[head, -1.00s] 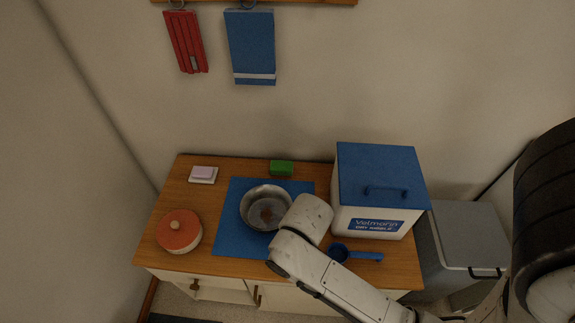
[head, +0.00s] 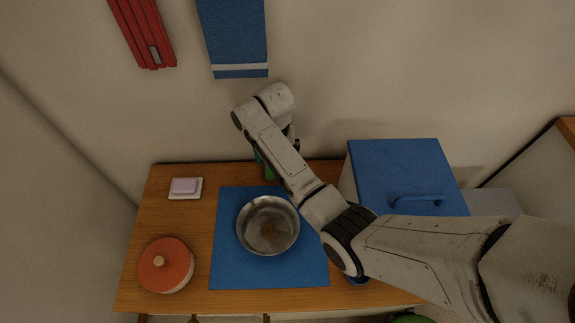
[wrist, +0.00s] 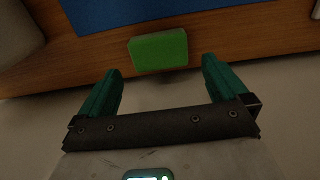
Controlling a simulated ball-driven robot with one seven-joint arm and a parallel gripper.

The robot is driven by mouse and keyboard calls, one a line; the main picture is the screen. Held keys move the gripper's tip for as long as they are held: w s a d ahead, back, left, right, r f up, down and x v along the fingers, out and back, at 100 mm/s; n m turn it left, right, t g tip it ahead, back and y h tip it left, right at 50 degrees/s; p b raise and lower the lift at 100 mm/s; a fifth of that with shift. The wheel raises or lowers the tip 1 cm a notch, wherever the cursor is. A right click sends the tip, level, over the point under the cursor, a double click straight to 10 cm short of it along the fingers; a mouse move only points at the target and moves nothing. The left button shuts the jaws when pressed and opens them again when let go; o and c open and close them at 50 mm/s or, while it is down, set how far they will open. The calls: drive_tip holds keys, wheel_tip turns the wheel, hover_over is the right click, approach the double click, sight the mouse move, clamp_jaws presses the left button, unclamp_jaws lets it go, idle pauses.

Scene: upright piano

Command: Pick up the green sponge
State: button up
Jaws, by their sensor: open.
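The green sponge (wrist: 159,51) is a small block at the wall-side edge of the wooden counter. In the wrist view it sits just beyond and between the fingertips of my gripper (wrist: 160,66). My gripper's two teal fingers are spread apart, with nothing held between them. In the head view my arm reaches over the back of the counter, and the forearm and wrist hide most of the sponge and gripper.
The blue mat (head: 226,270) bears a metal pan (head: 268,226). An orange-lidded pot (head: 166,266) and a pale block on a dish (head: 185,188) are at the left. A blue-lidded box (head: 402,170) stands close on the right. The wall rises behind the counter.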

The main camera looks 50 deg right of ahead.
drive_tip(key=f, duration=0.7)
drive_tip(key=shift+w+d+f, duration=0.1)
drive_tip(key=shift+d+f, duration=0.05)
drive_tip(key=shift+d, duration=0.05)
drive_tip(key=c, duration=0.7)
drive_tip(key=shift+o, duration=0.2)
drive_tip(key=shift+r, duration=0.65)
drive_tip(key=s+a+r+p, duration=0.1)
drive_tip(key=s+r+p, duration=0.1)
drive_tip(key=s+r, duration=0.9)
drive_tip(key=s, duration=0.3)
drive_tip(key=shift+r, duration=0.35)
drive_tip(key=shift+a, duration=0.1)
